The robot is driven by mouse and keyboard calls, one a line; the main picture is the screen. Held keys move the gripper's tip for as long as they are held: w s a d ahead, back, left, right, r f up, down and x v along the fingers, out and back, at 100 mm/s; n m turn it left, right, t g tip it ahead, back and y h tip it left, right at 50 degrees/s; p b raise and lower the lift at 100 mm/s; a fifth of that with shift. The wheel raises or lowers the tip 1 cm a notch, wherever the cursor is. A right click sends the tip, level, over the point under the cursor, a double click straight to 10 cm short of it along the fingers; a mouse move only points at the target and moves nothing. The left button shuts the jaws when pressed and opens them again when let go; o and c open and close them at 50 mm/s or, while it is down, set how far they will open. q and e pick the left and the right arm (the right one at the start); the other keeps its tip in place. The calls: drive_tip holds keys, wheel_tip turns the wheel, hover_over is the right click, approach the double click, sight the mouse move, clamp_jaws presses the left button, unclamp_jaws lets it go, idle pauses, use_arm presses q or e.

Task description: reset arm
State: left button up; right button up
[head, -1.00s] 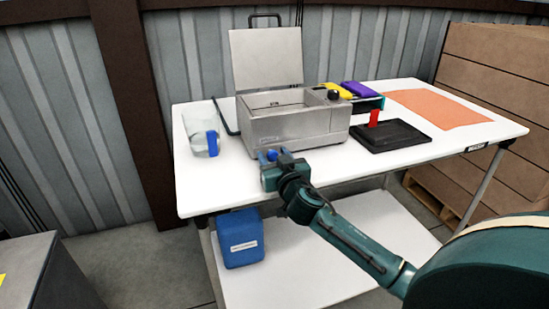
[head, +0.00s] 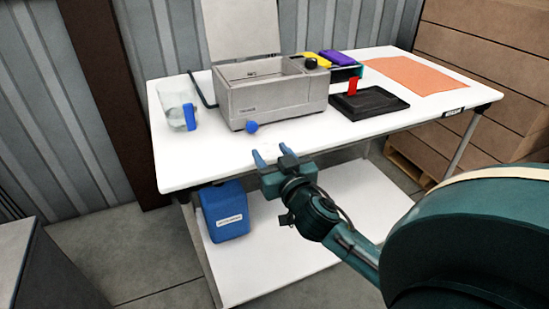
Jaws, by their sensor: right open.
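My right gripper (head: 272,156) is open and empty. It shows in the head view at the front edge of the white table, in front of the grey metal box and apart from it. My right arm (head: 325,220) reaches in from the lower right. My left gripper is not in view.
A white table (head: 225,158) holds the grey box (head: 280,103) with its lid up, a clear jug (head: 175,107) with a blue handle, a black plate (head: 370,105) with a red part, and an orange mat (head: 415,76). A blue canister (head: 223,212) stands on the lower shelf (head: 285,240).

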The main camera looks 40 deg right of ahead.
drive_tip(key=shift+s+a, duration=0.1)
drive_tip(key=shift+s, duration=0.5)
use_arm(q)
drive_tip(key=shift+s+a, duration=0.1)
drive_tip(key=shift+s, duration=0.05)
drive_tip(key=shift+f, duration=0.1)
